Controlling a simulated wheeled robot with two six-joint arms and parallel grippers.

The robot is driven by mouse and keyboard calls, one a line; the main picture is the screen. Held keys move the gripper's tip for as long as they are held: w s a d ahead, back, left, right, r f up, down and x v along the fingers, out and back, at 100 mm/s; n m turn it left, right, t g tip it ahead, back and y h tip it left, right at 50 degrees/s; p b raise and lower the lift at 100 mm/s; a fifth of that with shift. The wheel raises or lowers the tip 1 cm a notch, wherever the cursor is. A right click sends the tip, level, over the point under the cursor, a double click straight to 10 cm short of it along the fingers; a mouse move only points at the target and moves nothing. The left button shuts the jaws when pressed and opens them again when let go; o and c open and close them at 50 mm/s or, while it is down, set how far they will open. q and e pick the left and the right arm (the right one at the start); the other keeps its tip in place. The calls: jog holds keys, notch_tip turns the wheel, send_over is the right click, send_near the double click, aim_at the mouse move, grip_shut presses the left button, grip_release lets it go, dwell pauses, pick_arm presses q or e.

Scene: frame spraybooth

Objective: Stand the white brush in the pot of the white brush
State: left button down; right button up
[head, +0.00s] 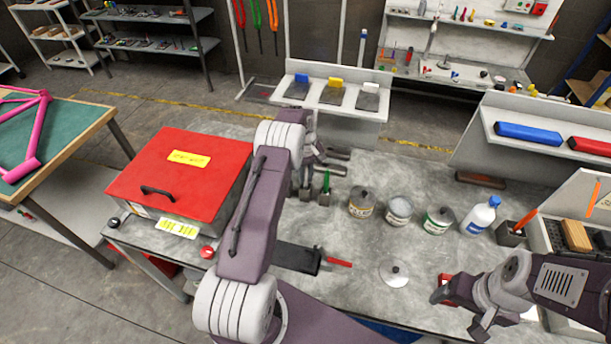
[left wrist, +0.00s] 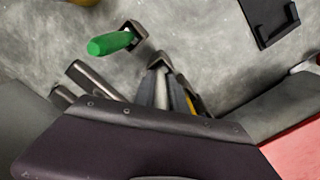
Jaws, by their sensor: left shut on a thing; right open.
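My left gripper (head: 307,173) points down at the row of small dark pots. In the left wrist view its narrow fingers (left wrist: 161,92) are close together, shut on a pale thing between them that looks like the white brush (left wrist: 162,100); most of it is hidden. The fingertips are over or at a small dark square pot (left wrist: 159,59), also seen in the head view (head: 306,197). I cannot tell how far the brush is inside it. My right gripper (head: 459,308) is open and empty, low at the right of the table.
A green brush (head: 326,180) stands in the pot (head: 324,198) beside. Two dark grey bars (head: 338,161) lie close by. Cans (head: 362,203), a white bottle (head: 480,215) and a red box (head: 180,172) flank the spot. A round white lid (head: 394,274) lies in front.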

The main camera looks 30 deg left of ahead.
pick_arm(q)
jog(key=shift+f, duration=0.35)
jog(key=c, duration=1.3)
grip_release()
jog(key=shift+r+b, duration=0.2)
jog(key=shift+b, duration=0.15)
notch_tip(320, 180, up, 8)
jog(key=shift+f+b, duration=0.1)
jog(key=shift+b, duration=1)
jog(key=shift+r, duration=0.45)
jog(key=shift+d, duration=0.1)
